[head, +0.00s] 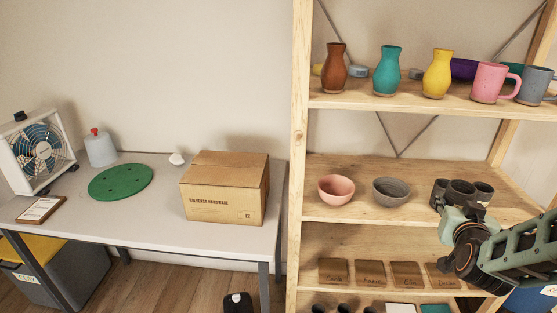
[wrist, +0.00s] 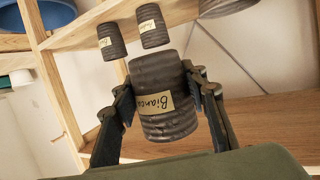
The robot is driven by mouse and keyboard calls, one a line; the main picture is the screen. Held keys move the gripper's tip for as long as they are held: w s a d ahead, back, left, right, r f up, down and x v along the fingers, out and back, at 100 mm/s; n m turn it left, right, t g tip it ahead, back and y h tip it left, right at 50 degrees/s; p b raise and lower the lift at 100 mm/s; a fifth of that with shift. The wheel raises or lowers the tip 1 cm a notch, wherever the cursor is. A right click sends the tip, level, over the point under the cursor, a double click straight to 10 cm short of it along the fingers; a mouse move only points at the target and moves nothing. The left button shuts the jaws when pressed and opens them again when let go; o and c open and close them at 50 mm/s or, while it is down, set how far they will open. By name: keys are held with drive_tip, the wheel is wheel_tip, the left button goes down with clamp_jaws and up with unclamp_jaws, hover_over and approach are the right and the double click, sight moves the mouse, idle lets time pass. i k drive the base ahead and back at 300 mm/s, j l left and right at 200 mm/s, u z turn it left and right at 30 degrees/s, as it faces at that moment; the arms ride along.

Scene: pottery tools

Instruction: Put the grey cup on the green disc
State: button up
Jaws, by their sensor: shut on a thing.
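My gripper (head: 464,211) is at the right end of the middle shelf. It is shut on a dark grey ribbed cup with a "Bianca" label, seen between the fingers in the wrist view (wrist: 160,75). In the head view the held cup (head: 460,187) shows above my gripper, between two similar cups. I cannot tell whether it still touches the shelf. The green disc (head: 121,181) lies flat on the grey table at the left, and nothing stands on it.
Two labelled cups (wrist: 153,27) (wrist: 108,42) are close to the held cup. Pink (head: 336,190) and grey bowls (head: 391,191) stand left on the shelf (head: 350,216). Vases and mugs fill the board above. A cardboard box (head: 222,190), fan (head: 38,150) and bottle (head: 100,149) surround the disc.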

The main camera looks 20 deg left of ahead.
sight(121, 179)
drive_tip(key=k+u, duration=0.3)
drive_tip(key=u, duration=1.35)
drive_tip(key=i+j+u, duration=0.25)
drive_tip(key=i+u, duration=0.25)
drive_tip(key=i+j, duration=0.1)
drive_tip(key=i, duration=0.55)
drive_tip(key=i+j, duration=0.1)
drive_tip(key=i, duration=0.55)
